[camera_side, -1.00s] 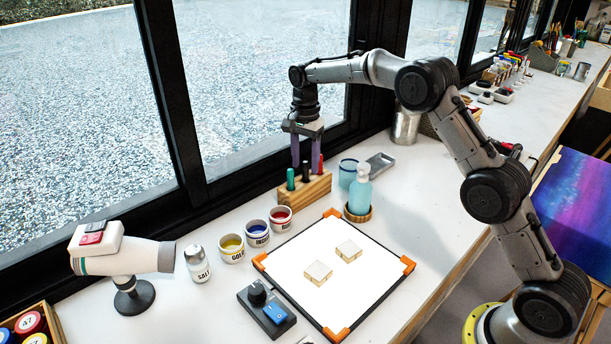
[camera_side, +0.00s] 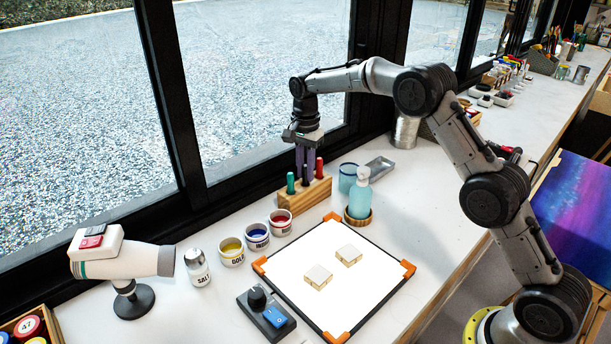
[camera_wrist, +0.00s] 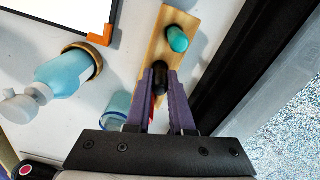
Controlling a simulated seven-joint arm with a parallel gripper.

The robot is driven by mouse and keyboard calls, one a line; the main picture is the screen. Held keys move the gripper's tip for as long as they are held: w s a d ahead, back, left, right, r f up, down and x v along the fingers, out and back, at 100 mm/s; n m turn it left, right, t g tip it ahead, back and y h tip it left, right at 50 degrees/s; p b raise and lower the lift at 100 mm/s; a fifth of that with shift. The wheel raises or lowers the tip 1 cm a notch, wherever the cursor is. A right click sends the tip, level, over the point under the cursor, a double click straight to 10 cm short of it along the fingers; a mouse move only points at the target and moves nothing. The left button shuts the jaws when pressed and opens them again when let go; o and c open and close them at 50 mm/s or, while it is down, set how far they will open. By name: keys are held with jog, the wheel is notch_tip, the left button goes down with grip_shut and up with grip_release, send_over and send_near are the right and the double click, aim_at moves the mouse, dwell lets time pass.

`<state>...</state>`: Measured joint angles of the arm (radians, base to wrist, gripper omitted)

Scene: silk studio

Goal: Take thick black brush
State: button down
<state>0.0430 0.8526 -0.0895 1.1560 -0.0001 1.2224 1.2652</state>
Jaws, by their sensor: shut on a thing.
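The thick black brush stands upright in the wooden holder (camera_side: 312,199), between a green-handled brush (camera_side: 290,183) and a red-handled brush (camera_side: 319,167). My gripper (camera_side: 304,172) points down over the holder, its purple fingers shut around the black brush's handle. In the wrist view the black brush (camera_wrist: 160,77) shows as a dark rounded end between the fingertips of my gripper (camera_wrist: 161,80). The green brush (camera_wrist: 177,39) is just beyond it, and only a sliver of the red one shows beside a finger. In the side view my fingers mostly hide the black brush.
The window frame (camera_side: 240,180) rises close behind the holder. Labelled paint pots (camera_side: 257,236) and a white framed board (camera_side: 340,270) lie in front.

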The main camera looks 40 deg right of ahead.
jog(key=shift+r, duration=0.1)
jog(key=shift+r, duration=0.55)
notch_tip(320, 180, up, 2)
jog(key=shift+r, duration=0.15)
jog(key=s+r, duration=0.9)
jog(key=s, duration=0.5)
jog(key=shift+a+r, duration=0.2)
jog(key=shift+a, duration=0.15)
